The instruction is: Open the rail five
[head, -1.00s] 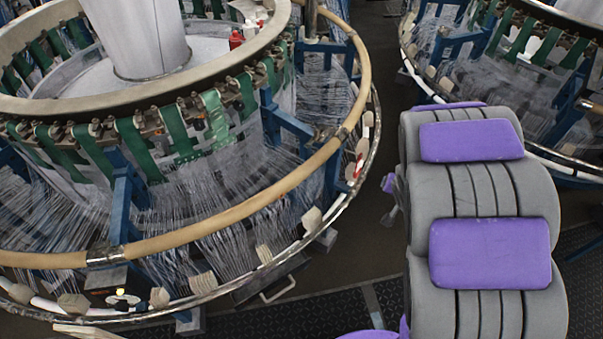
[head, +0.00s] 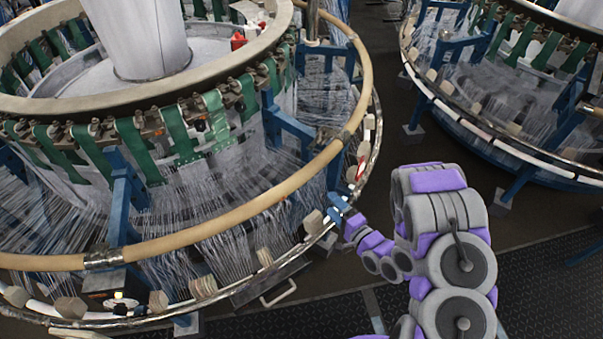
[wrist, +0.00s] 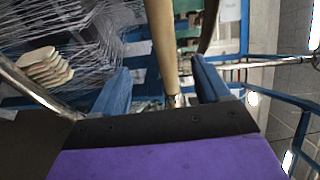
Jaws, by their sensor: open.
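The loom's tan rail (head: 240,212) curves around its front in the head view, with a metal joint (head: 103,258) at the lower left and another joint near the right bend. No number shows to tell which section is rail five. My gripper (head: 336,205) is open, its blue fingers beside the loom's right front edge, just outside the tan rail. In the wrist view a tan rail section (wrist: 162,40) runs between the spread fingers (wrist: 160,66) and ends at a metal fitting (wrist: 175,100). Whether it lies within finger depth, I cannot tell. Nothing is gripped.
A lower metal hoop (head: 228,293) with pale blocks runs outside and below the rail. Blue posts (head: 122,205) and fine threads fill the loom's inside. A second loom (head: 510,130) stands at the right. Dark floor (head: 375,285) lies open between them.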

